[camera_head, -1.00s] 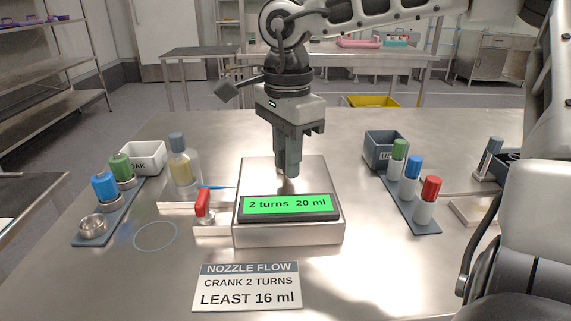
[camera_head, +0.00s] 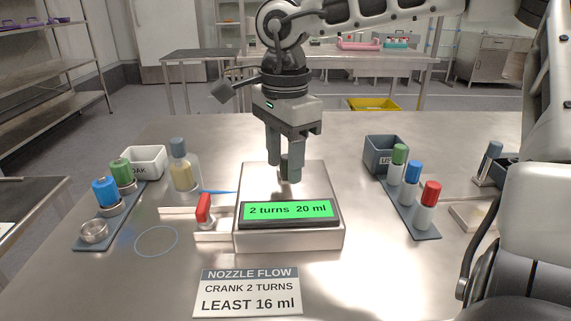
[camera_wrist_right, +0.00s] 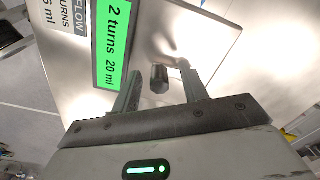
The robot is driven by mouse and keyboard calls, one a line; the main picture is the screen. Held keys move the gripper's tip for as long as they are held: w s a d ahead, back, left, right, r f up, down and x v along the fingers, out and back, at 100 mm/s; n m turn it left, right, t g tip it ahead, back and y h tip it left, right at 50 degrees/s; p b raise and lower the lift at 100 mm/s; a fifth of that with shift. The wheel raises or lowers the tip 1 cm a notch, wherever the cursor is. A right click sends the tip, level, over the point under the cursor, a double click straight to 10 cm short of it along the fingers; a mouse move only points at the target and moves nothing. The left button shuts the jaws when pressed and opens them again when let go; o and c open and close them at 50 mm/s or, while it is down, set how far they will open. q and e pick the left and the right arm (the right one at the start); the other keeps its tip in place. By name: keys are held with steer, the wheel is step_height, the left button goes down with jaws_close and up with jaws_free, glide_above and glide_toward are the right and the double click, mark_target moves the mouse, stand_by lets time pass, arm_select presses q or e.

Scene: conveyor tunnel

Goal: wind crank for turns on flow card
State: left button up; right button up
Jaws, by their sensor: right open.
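The crank box (camera_head: 290,241) stands mid-table, and its green display (camera_head: 290,209) reads "2 turns 20 ml". The flow card (camera_head: 247,292) lies in front and reads "NOZZLE FLOW, CRANK 2 TURNS, LEAST 16 ml". My right gripper (camera_head: 286,172) is over the box top, pointing down, with its fingers apart. In the right wrist view the dark crank knob (camera_wrist_right: 159,79) stands between the open fingers (camera_wrist_right: 160,95), with gaps on both sides. The crank's arm is mostly hidden in the head view. My left gripper is not in view.
A red lever (camera_head: 203,208) sits left of the box. A bottle with yellowish liquid (camera_head: 184,172) stands behind it. A left rack (camera_head: 84,240) holds blue and green capped items; a right rack (camera_head: 424,229) holds green, blue and red capped bottles. Grey (camera_head: 380,158) and white bins (camera_head: 151,160) stand behind.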

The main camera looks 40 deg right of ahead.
steer(key=shift+r+p, duration=2.2)
steer(key=shift+r, duration=0.95)
